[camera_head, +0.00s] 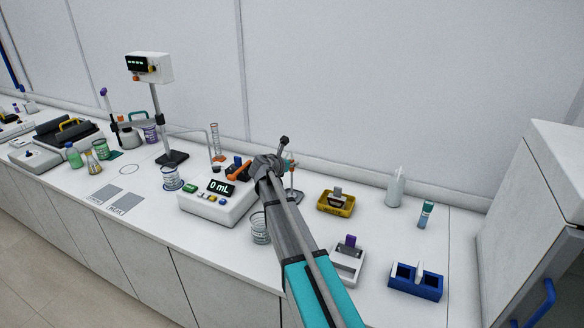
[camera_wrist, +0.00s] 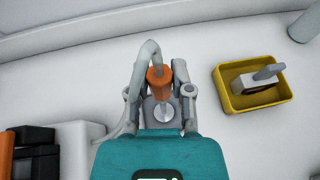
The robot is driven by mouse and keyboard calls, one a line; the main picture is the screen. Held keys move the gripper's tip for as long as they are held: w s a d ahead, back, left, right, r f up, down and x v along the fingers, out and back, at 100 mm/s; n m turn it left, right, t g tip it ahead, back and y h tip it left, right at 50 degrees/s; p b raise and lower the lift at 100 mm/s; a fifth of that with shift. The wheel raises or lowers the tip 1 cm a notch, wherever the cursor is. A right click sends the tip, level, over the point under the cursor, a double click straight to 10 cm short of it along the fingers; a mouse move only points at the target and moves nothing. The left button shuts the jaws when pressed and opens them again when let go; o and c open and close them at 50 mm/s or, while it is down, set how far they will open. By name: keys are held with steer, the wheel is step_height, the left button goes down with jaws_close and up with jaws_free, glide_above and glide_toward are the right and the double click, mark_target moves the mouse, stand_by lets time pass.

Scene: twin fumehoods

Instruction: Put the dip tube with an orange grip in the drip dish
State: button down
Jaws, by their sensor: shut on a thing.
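The dip tube is a grey bent tube with an orange grip (camera_wrist: 158,80). In the wrist view my gripper (camera_wrist: 160,94) is shut on it, with a finger on each side of the orange grip. The tube (camera_wrist: 149,48) rises from the grip, bends over to the left and runs down beside my gripper. A pale round disc (camera_wrist: 163,113) shows below the grip; I cannot tell whether it is a dish or a base. In the head view my gripper (camera_head: 284,160) is above the bench, and my arm hides much of what lies under it. I cannot identify the drip dish for certain.
A yellow tray (camera_head: 322,207) with a grey item in it stands right of my gripper. The white device reading 0 mL (camera_head: 212,208) is to the left, a glass beaker (camera_head: 260,229) in front. A blue rack (camera_head: 416,288) and white bottle (camera_head: 396,188) stand further right. The wall is close behind.

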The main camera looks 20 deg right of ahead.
steer(key=shift+f, duration=0.15)
steer(key=c, duration=0.5)
jaws_free()
steer(key=shift+r, duration=0.25)
steer(key=shift+s+a+r, duration=0.1)
steer(key=shift+s+a, duration=0.1)
steer(key=p+v, duration=0.4)
steer(key=v, duration=0.7)
steer(key=shift+s+a+p, duration=0.15)
steer(key=shift+a+p, duration=0.1)
steer(key=shift+p, duration=0.05)
